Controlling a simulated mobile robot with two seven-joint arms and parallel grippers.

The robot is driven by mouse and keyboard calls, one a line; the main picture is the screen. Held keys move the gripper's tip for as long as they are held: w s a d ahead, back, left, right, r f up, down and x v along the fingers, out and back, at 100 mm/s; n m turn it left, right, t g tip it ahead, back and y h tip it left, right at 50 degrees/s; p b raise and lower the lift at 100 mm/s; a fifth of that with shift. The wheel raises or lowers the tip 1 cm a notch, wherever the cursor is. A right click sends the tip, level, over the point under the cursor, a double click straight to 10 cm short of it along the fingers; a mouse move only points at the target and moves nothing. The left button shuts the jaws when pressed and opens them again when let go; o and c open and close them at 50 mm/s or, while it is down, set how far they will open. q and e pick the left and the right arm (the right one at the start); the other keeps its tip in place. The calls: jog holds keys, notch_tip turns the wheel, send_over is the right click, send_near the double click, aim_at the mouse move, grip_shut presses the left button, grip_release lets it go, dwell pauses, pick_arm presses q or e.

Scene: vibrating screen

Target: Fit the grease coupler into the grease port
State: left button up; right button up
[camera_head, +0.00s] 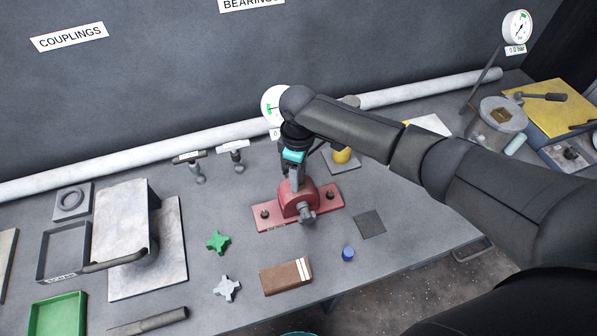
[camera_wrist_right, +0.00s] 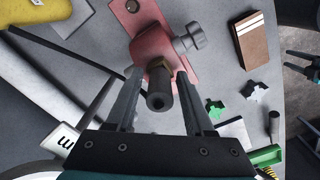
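The red bearing housing (camera_head: 298,200) stands on the bench below my right gripper (camera_head: 293,178). The fingers of my right gripper (camera_wrist_right: 159,71) are on both sides of the coupler with a visible gap at each side. My left gripper (camera_wrist_right: 288,60) shows at the right edge of the wrist view, its fingers apart and empty, away from the housing.
A brown block (camera_head: 286,277), blue cup (camera_head: 348,253), green knob (camera_head: 217,242) and grey knob (camera_head: 227,288) lie in front. A large metal stand (camera_head: 125,220) is left.

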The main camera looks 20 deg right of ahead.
jog(key=shift+o, duration=0.6)
notch_tip(320, 180, up, 15)
jog(key=shift+r, duration=0.15)
dwell(0.5)
